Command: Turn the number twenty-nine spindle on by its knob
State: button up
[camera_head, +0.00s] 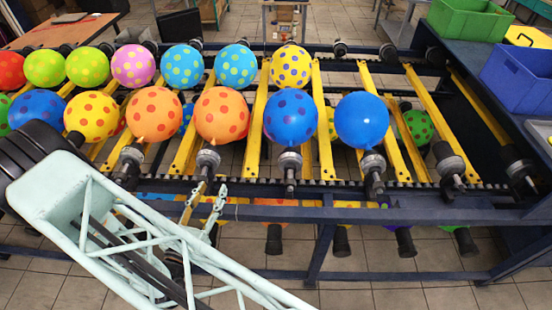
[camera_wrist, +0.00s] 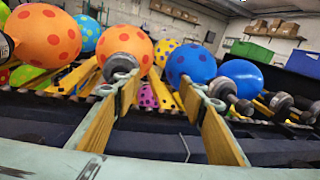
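Several spindles with grey chucks line the front of the rack; no number is readable, so I cannot tell which is twenty-nine. One front spindle (camera_head: 208,160) stands under an orange spotted balloon (camera_head: 221,112). The spindle to its right (camera_head: 289,162) carries a blue spotted balloon (camera_head: 291,117). My gripper (camera_head: 208,203) is low at the rack's front edge, just below the orange balloon's spindle. In the wrist view my gripper (camera_wrist: 168,92) is open, its yellow-padded fingers apart and nothing held. The orange balloon's spindle (camera_wrist: 121,64) shows beyond the left finger.
A plain blue balloon (camera_head: 361,120) is on another front spindle, with empty spindles (camera_head: 449,160) further right. A dark blue front rail (camera_head: 400,214) runs below the spindles. Green (camera_head: 470,18) and blue (camera_head: 520,76) bins stand at the right. Tiled floor lies in front.

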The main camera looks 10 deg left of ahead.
jog(key=w+d+r+m+g+h+b, duration=0.1)
jog(key=w+d+r+m+h, duration=0.3)
jog(key=d, duration=0.6)
jog(key=w+d+r+m+g+h+b, duration=0.2)
jog(key=w+d+r+m+h, duration=0.3)
jog(key=d, duration=0.5)
jog(key=shift+w+r+m+g, duration=0.3)
jog(key=shift+w+r+g, duration=0.3)
jog(key=shift+w+r, duration=0.4)
jog(key=shift+w+f, duration=0.1)
